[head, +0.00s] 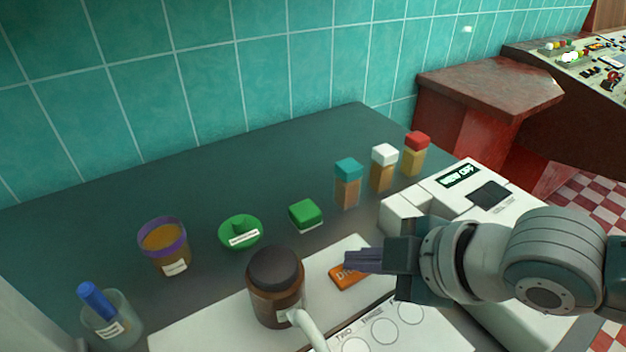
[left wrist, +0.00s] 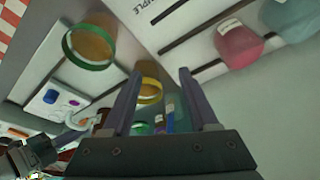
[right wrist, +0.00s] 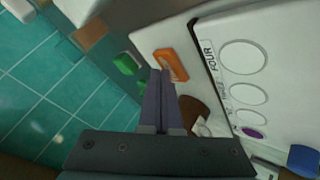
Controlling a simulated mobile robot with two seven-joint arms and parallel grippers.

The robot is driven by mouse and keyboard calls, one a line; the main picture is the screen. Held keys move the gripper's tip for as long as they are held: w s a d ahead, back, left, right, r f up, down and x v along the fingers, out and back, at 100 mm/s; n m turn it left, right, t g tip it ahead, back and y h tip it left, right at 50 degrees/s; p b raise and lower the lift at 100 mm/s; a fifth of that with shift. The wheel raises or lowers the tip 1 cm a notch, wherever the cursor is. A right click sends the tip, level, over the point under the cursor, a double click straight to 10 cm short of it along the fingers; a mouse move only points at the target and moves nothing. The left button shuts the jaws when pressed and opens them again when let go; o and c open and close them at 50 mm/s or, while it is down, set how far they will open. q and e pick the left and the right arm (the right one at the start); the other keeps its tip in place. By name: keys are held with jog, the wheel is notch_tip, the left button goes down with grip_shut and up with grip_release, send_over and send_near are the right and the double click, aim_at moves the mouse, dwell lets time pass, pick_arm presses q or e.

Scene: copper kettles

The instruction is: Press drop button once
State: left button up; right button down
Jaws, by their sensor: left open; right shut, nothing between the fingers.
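The drop button is an orange block (head: 345,276) with partly covered lettering, on a white panel beside the brown dark-lidded jar in the head view. My right gripper (head: 350,260) is shut and empty, its fingertips over the button's right part. In the right wrist view the orange button (right wrist: 172,65) lies right by the shut fingertips (right wrist: 160,74). I cannot tell whether the tips touch it. My left gripper (left wrist: 160,75) is open and empty in the left wrist view; it is out of the head view.
The brown jar (head: 274,292) stands just left of the button. A white panel with circles (head: 384,330) is in front. A white machine (head: 475,205) stands to the right. Shakers (head: 347,183), a green block (head: 305,214), a green dish (head: 240,234) and a purple-rimmed cup (head: 164,246) stand behind.

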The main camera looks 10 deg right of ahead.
aim_at(359, 275)
dwell(0.4)
pick_arm(q)
jog(key=shift+r+p, duration=0.9)
jog(key=shift+p, duration=0.05)
pick_arm(e)
jog(key=shift+r, duration=0.8)
notch_tip(359, 275, up, 5)
jog(key=p, duration=0.5)
jog(key=shift+r, duration=0.1)
pick_arm(q)
notch_tip(359, 275, up, 5)
jog(key=shift+r, duration=0.1)
